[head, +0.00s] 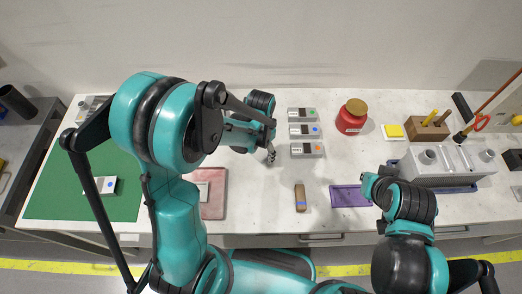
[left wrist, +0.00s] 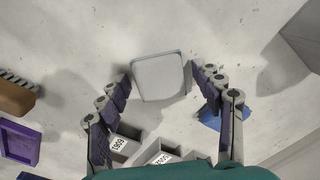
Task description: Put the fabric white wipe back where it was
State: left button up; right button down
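A pale, roughly square flat piece (left wrist: 159,77) with a thin grey edge, which looks like the white wipe, lies beyond and between my left fingertips in the left wrist view. My left gripper (left wrist: 160,76) has its fingers wide apart; small gaps seem to show beside the piece. In the head view my left gripper (head: 271,155) is over the table, left of the labelled blocks. I cannot make out the wipe there; my arm hides part of that area. My right gripper (head: 372,183) is near the purple tray (head: 348,196), its fingers unclear.
Several labelled grey blocks (head: 306,150) stand beside my left gripper. A red jar (head: 351,117), yellow pad (head: 392,131) and grey jig (head: 450,163) are to the right. A brown-handled brush (head: 300,197) and pink mat (head: 213,207) lie in front. A green mat (head: 60,190) is left.

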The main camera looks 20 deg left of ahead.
aim_at(261, 152)
pick_arm(q)
jog(key=shift+r, duration=0.1)
jog(key=shift+r, duration=0.2)
notch_tip(261, 152, up, 11)
jog(key=p, duration=0.4)
jog(key=s+a+r+n+t, duration=0.4)
jog(key=s+r+t, duration=0.3)
jog(key=s+r, duration=0.2)
jog(key=shift+s+a+r+n, duration=0.3)
jog(key=shift+s+n, duration=0.3)
jog(key=shift+n, duration=0.3)
notch_tip(261, 152, down, 5)
jog(key=b, duration=0.5)
jog(key=shift+f, duration=0.2)
